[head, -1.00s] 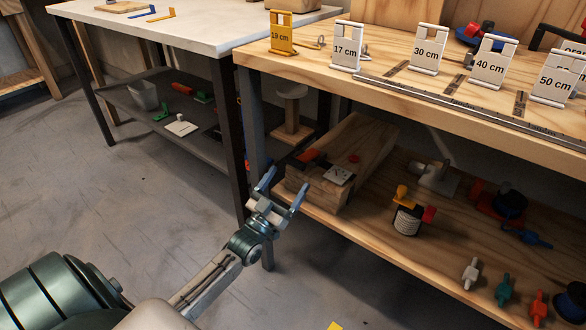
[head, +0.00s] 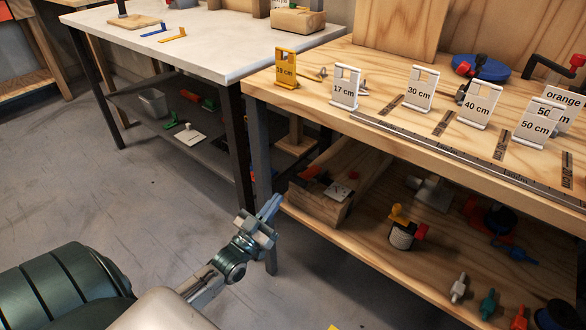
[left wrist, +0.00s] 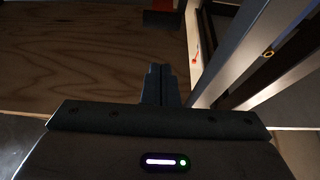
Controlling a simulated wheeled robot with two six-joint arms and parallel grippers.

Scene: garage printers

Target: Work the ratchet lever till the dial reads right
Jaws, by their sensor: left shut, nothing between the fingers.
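My left gripper (head: 270,208) is shut and empty, in front of the wooden bench's lower shelf, by its front leg. In the left wrist view its fingers (left wrist: 160,85) are together, with a brown wood surface beyond. I cannot tell whether these are the ratchet lever and dial, and no reading is legible. My right gripper is out of view.
The wooden bench top (head: 400,125) carries a steel rule (head: 440,150) and length signs, including a yellow 19 cm sign (head: 287,70). A white-topped table (head: 210,50) stands left. The floor (head: 130,190) at left is clear.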

